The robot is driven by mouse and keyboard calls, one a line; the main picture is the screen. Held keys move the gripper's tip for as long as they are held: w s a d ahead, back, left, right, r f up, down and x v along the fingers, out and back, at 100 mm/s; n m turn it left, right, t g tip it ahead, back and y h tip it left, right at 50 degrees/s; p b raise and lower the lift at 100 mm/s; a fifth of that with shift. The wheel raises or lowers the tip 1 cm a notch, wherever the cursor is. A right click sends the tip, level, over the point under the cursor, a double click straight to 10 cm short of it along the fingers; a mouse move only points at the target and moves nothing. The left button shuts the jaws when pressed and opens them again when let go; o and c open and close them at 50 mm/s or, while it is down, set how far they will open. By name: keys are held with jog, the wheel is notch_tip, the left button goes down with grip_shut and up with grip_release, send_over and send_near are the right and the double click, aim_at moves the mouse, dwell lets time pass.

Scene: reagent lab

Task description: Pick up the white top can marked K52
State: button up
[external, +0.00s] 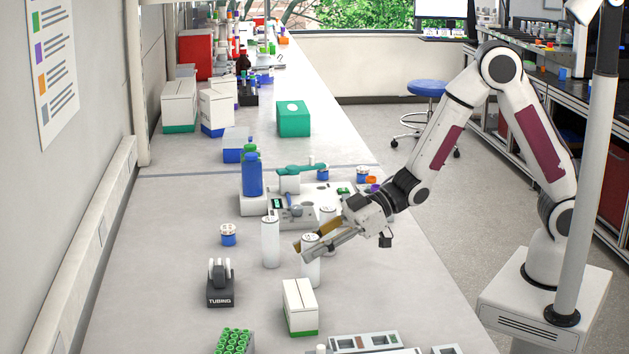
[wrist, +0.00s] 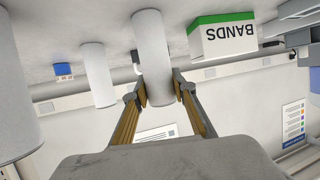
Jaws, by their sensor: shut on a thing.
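A white can (external: 311,270) with a marked white top stands upright between the fingers of my gripper (external: 308,248). The wrist view is upside down; there the same can (wrist: 152,50) sits between both fingertips of my gripper (wrist: 160,90), which is shut on it near its top. I cannot tell whether its base is off the bench. Two similar white cans stand close by: one to the left (external: 270,244) and one behind (external: 328,217), partly hidden by my gripper. The marks on the tops are too small to read, so I cannot tell which is K52.
A white and green box (external: 299,308), labelled BANDS in the wrist view (wrist: 222,37), stands just in front of the held can. A tubing dispenser (external: 220,285) and a blue-white jar (external: 228,235) are to the left.

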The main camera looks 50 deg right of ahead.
jog(key=shift+r, duration=5)
